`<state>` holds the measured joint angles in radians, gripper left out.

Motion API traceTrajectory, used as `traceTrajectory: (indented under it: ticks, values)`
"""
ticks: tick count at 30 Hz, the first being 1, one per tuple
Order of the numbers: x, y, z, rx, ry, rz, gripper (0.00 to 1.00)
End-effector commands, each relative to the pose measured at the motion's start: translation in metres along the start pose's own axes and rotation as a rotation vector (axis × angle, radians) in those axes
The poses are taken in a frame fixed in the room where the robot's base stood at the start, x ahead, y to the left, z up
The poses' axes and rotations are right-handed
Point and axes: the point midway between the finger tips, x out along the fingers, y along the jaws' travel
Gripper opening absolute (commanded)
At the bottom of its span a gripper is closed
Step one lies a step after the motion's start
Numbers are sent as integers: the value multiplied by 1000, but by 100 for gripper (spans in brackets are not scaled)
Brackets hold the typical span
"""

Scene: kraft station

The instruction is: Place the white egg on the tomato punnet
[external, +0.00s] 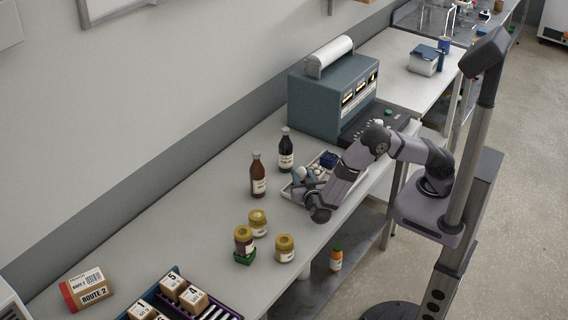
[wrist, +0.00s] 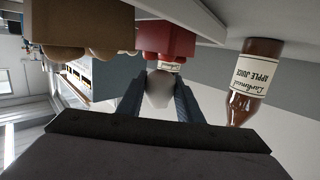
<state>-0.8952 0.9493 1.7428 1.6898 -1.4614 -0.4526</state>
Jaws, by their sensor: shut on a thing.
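My gripper (wrist: 160,97) is shut on the white egg (wrist: 160,86), which shows between its two dark blue fingers in the wrist view. That view is upside down. I cannot tell whether egg and punnet touch.
A brown container (wrist: 85,22) with rounded tan things stands beside the punnet. An apple juice bottle (wrist: 258,82) stands on its other side. In the external view, two dark bottles (external: 258,178) (external: 286,150) stand behind the tray, and several jars (external: 285,249) stand nearer the front.

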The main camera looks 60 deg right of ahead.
Motion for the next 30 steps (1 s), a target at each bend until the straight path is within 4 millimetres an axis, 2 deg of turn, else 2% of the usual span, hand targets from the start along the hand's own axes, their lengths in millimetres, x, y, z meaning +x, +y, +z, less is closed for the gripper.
traceTrajectory:
  ticks: [6, 18, 19, 21, 30]
  values:
    - [2, 0, 14, 0, 1, 0, 20]
    - [3, 0, 19, 1, 0, 0, 20]
    - [3, 0, 18, 1, 0, 0, 37]
    - [3, 0, 18, 1, 0, 0, 51]
    - [3, 0, 17, 1, 0, 0, 51]
